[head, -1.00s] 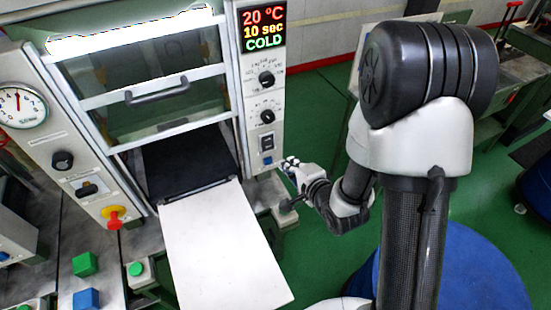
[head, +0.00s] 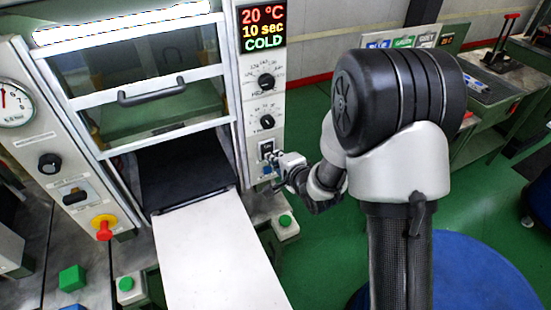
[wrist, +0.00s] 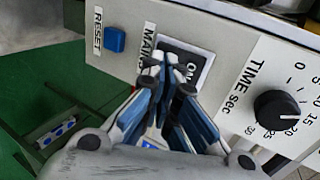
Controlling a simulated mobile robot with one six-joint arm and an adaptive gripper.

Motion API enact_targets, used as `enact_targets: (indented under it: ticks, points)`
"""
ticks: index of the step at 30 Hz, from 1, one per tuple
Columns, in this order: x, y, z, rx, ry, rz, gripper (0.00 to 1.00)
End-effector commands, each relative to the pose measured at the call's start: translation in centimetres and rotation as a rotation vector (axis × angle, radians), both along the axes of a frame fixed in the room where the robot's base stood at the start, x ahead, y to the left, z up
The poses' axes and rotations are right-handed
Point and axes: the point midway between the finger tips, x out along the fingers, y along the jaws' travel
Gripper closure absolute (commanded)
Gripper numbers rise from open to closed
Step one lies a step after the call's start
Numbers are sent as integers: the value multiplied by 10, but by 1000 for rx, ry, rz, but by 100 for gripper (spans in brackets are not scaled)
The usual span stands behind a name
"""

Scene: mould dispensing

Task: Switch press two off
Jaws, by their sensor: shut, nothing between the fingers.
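The press (head: 185,140) stands at the left in the head view, its display (head: 262,27) reading 20 °C, 10 sec and COLD. Its mains switch (head: 266,147) is on the right panel. In the wrist view the black mains switch (wrist: 190,57) shows part of an ON label and is partly hidden by my fingers. My gripper (head: 275,165) is shut and empty, at the panel just below the switch in the head view. In the wrist view the fingertips (wrist: 168,65) overlap the switch; I cannot tell whether they touch it.
A blue reset button (wrist: 115,39) sits beside the switch, and a time knob (wrist: 277,110) is on the other side. A white plate (head: 212,255) juts out from the press. A green button box (head: 285,222) is below my gripper.

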Motion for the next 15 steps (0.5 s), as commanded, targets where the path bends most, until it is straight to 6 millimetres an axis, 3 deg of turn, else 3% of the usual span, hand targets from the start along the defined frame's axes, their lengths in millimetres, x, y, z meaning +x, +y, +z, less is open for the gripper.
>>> enact_targets:
  ticks: [15]
  points:
    - [5, 2, -9, 27, -65, 0, 100]
